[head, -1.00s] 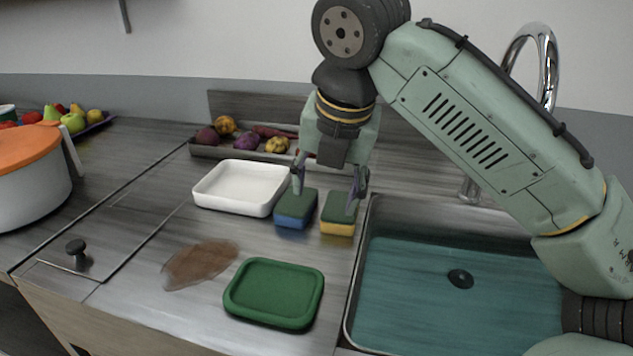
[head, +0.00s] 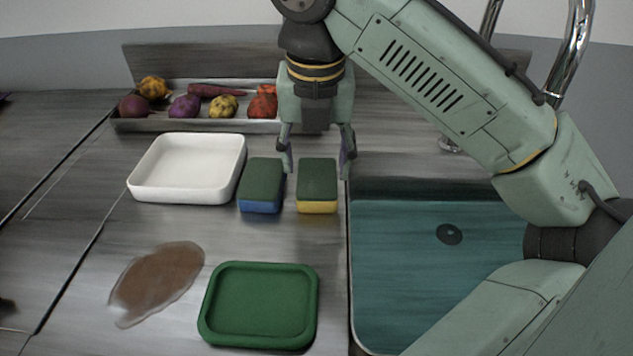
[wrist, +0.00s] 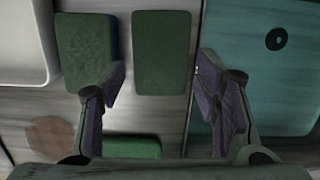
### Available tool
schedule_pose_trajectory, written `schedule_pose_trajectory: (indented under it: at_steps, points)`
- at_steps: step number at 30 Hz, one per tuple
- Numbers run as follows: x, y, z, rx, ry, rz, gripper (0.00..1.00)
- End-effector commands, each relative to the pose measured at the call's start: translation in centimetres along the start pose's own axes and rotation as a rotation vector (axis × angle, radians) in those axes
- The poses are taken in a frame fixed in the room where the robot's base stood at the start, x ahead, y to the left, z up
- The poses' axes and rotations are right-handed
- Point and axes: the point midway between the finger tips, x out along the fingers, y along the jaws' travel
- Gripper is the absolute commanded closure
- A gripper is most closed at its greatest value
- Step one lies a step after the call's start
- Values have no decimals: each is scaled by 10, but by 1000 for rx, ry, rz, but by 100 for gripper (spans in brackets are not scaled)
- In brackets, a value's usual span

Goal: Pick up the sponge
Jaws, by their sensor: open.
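Two sponges lie side by side on the counter. The yellow sponge with a green top (head: 317,186) is on the right, near the sink edge. The blue sponge with a green top (head: 262,186) is on the left. My gripper (head: 318,166) is open and empty, with its fingers at the far end of the yellow sponge, one toward each side. In the wrist view the yellow sponge's green top (wrist: 161,52) shows between and ahead of the open fingers (wrist: 163,80). The blue sponge's green top (wrist: 85,48) is to the left, close to the left finger. Contact cannot be told.
A white tray (head: 133,188) stands left of the sponges. A green tray (head: 206,318) and a brown spill (head: 158,280) lie in front. The sink (head: 420,290) is at right. A long tray (head: 150,125) of vegetables stands behind.

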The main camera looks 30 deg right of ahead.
Motion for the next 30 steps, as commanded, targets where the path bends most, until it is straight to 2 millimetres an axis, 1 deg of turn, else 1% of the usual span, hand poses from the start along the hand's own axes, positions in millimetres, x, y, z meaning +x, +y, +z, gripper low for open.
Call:
schedule_pose_trajectory:
  at_steps: [7,11,18,25,30]
  points:
    - [35,-3,3,2,2,-4,43]
    - [47,-2,3,2,1,-1,43]
    - [49,-2,4,2,0,0,43]
    - [49,-1,4,2,0,0,58]
    - [49,-1,4,2,0,0,59]
